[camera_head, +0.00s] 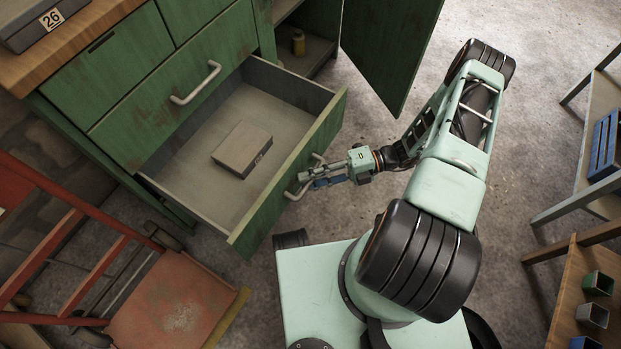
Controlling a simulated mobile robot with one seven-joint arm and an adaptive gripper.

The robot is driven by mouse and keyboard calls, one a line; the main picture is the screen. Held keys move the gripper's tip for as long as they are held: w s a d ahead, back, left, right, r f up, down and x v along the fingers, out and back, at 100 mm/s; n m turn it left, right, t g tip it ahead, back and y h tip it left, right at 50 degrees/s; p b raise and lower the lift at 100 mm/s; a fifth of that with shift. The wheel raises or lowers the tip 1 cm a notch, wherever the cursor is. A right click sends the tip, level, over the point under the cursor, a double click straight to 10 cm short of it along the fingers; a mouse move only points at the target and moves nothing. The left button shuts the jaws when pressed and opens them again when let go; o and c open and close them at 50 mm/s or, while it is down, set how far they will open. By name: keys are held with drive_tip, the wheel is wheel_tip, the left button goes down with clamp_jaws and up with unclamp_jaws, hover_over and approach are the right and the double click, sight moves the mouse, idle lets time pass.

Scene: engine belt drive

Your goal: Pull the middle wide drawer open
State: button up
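The green cabinet has a wide drawer (196,156) pulled well out, below another wide drawer (160,108) that is closed. The open drawer has a worn green front and a pale handle (298,190). A small grey-brown box (242,149) lies inside it. My gripper (308,180) is at the open drawer's handle, with its fingers around or against the bar. The fingers are small and partly overlap the handle, so I cannot tell whether they are closed on it.
A red cart (165,300) stands at the lower left. A bench (592,150) and a wooden shelf with small bins (575,310) are at the right.

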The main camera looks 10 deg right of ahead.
drive_tip(key=w+d+r, duration=0.1)
drive_tip(key=d, duration=1)
drive_tip(key=shift+d+r, duration=0.35)
drive_tip(key=shift+d, duration=0.05)
